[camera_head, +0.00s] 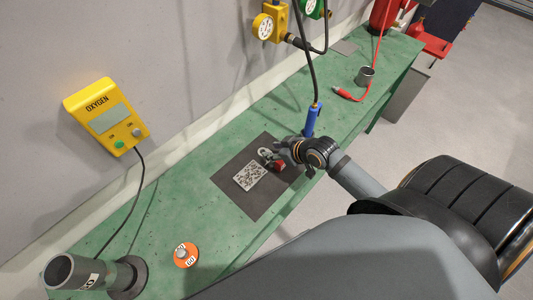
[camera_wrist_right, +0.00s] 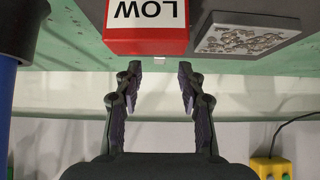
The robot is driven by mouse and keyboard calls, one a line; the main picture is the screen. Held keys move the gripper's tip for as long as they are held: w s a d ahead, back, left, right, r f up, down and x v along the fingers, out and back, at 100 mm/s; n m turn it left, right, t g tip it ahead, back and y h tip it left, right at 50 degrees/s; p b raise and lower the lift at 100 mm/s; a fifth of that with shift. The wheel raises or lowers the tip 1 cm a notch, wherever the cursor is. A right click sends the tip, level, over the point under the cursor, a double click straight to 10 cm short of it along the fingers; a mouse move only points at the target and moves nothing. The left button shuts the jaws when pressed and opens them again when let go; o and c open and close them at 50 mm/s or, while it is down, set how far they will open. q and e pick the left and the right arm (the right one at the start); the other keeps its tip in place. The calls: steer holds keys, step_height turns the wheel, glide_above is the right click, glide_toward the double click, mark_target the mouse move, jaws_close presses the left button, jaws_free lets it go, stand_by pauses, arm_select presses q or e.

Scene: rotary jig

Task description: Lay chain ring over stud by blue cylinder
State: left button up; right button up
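My right gripper (camera_head: 271,156) is over the dark mat, left of the cylinder. In the right wrist view its fingers (camera_wrist_right: 160,88) are apart with nothing between them. A red block marked LOW (camera_wrist_right: 148,28) lies just beyond the fingertips; it also shows in the head view (camera_head: 279,166). I cannot make out the chain ring or the stud. My left gripper is out of view.
A grey patterned plate (camera_head: 250,175) lies on the dark mat (camera_head: 228,175) beside the red block. An orange disc (camera_head: 186,256) and grey tube (camera_head: 62,271) are at the near left. Green bench is clear between.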

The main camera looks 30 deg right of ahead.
mark_target(267, 150)
steer(key=x, duration=0.5)
steer(key=shift+p, duration=0.4)
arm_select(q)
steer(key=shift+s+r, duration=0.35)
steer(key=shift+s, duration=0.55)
arm_select(e)
steer(key=shift+s, duration=0.1)
steer(key=shift+c, duration=1.1)
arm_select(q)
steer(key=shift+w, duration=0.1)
arm_select(e)
jaws_close()
